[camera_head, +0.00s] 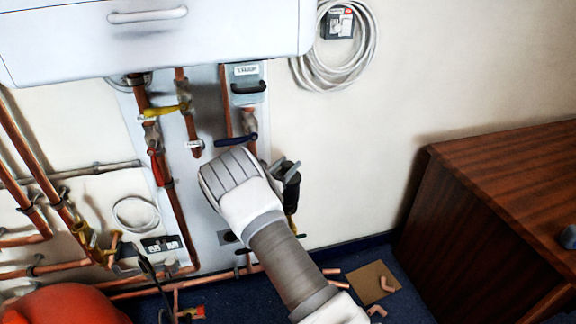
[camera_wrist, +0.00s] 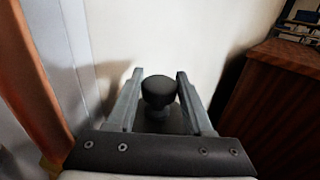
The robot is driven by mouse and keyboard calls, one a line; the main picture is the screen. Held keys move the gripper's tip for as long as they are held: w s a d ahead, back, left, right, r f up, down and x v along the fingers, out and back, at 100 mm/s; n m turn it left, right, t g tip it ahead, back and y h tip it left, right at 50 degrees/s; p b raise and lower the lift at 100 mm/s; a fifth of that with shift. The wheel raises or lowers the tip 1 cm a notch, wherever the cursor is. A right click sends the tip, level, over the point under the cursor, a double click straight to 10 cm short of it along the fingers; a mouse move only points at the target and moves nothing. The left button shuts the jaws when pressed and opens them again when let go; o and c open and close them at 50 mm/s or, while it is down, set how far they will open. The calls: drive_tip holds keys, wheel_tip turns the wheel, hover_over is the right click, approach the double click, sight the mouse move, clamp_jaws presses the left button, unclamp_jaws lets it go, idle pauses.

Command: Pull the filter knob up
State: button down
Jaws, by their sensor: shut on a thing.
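A black round filter knob (camera_wrist: 158,91) stands upright between the two grey fingers of my gripper (camera_wrist: 158,88) in the wrist view. The fingers are shut on it, one on each side. In the head view my gripper (camera_head: 285,168) is at the dark filter body (camera_head: 291,192) on the lower right of the wall panel. My own wrist and hand hide much of the filter there, and the knob itself cannot be made out clearly.
A white boiler casing (camera_head: 150,35) hangs above. A grey box with a black handle (camera_head: 246,85), a blue lever (camera_head: 236,140) and copper pipes (camera_head: 180,215) are close on the left. A wooden cabinet (camera_head: 480,215) stands right. Bare wall lies between.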

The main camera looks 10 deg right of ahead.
sight(288, 163)
idle(0.3)
wheel_tip(288, 163, up, 8)
drive_tip(key=p, duration=0.4)
drive_tip(key=shift+r+p, duration=0.2)
drive_tip(key=shift+p, duration=0.1)
drive_tip(key=shift+c, duration=1.5)
unclamp_jaws()
drive_tip(key=shift+f, duration=0.1)
drive_tip(key=p+v, duration=0.2)
drive_tip(key=v, duration=1.5)
drive_tip(key=shift+s, duration=0.2)
drive_tip(key=shift+a, duration=0.15)
